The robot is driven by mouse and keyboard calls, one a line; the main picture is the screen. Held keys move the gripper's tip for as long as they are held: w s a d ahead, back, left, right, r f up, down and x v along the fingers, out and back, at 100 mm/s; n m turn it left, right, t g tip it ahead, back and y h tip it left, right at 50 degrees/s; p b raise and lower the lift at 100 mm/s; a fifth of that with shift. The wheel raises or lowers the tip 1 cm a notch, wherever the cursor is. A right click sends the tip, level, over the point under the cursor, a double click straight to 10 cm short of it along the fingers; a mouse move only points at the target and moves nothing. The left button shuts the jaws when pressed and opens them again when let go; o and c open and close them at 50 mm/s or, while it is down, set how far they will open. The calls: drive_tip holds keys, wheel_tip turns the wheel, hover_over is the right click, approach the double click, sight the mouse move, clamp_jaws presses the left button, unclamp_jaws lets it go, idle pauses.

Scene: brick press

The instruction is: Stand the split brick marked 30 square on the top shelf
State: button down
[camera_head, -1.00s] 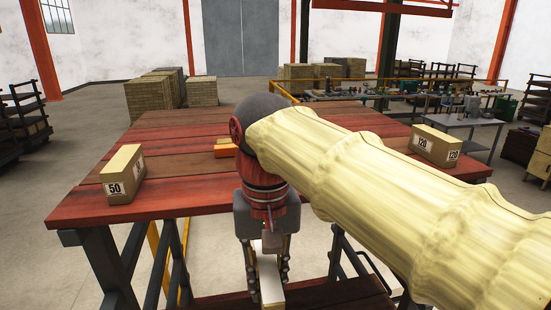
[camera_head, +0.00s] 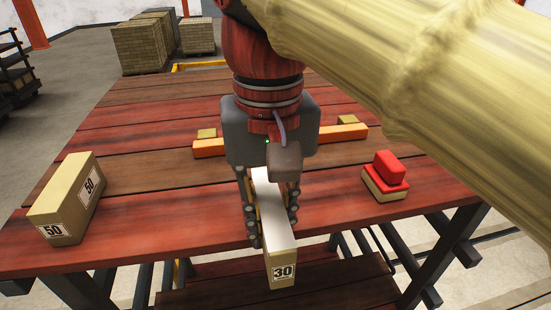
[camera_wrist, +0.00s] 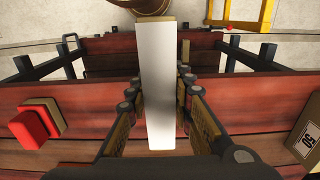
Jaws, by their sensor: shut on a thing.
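The split brick marked 30 (camera_head: 281,272) is a tan, narrow block with a white top face, held lengthwise between my fingers. My gripper (camera_head: 270,225) is shut on it at the near edge of the red plank top shelf (camera_head: 200,226). The brick's marked end points toward the camera, past the shelf edge and above a lower plank level. In the wrist view the brick (camera_wrist: 158,85) runs between both fingers, its white face toward the camera. Whether the brick touches the shelf cannot be told.
A brick marked 50 (camera_head: 68,200) stands at the shelf's left. A red block on a tan one (camera_head: 386,178) sits at the right. An orange bar (camera_head: 345,133) with small tan blocks lies behind my gripper. A lower plank shelf (camera_head: 215,288) is below. Planks between are clear.

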sight(261, 170)
drive_tip(key=shift+w+r, duration=0.1)
drive_tip(key=shift+w, duration=0.1)
drive_tip(key=shift+s, duration=0.45)
drive_tip(key=shift+w+a+r+p, duration=0.1)
drive_tip(key=shift+w+a+p, duration=0.2)
drive_tip(key=shift+w+p, duration=0.6)
drive_tip(key=shift+w+a+f+p, duration=0.1)
drive_tip(key=shift+w+a+p, duration=0.15)
drive_tip(key=shift+w, duration=1.2)
drive_tip(key=shift+w+a+r+p, duration=0.1)
drive_tip(key=shift+w+a+p, duration=0.2)
drive_tip(key=shift+w+p, duration=0.6)
drive_tip(key=shift+w+a+f+p, duration=0.1)
drive_tip(key=shift+w+a+p, duration=0.1)
drive_tip(key=shift+w, duration=0.7)
drive_tip(key=shift+w+a+f+p, duration=0.1)
drive_tip(key=shift+w+a+p, duration=0.05)
drive_tip(key=shift+w, duration=0.75)
drive_tip(key=shift+w+a+f+p, duration=0.1)
drive_tip(key=shift+w+a+p, duration=0.1)
drive_tip(key=shift+w, duration=0.7)
drive_tip(key=shift+f, duration=0.75)
drive_tip(key=c, duration=1.6)
unclamp_jaws()
drive_tip(key=shift+o, duration=0.6)
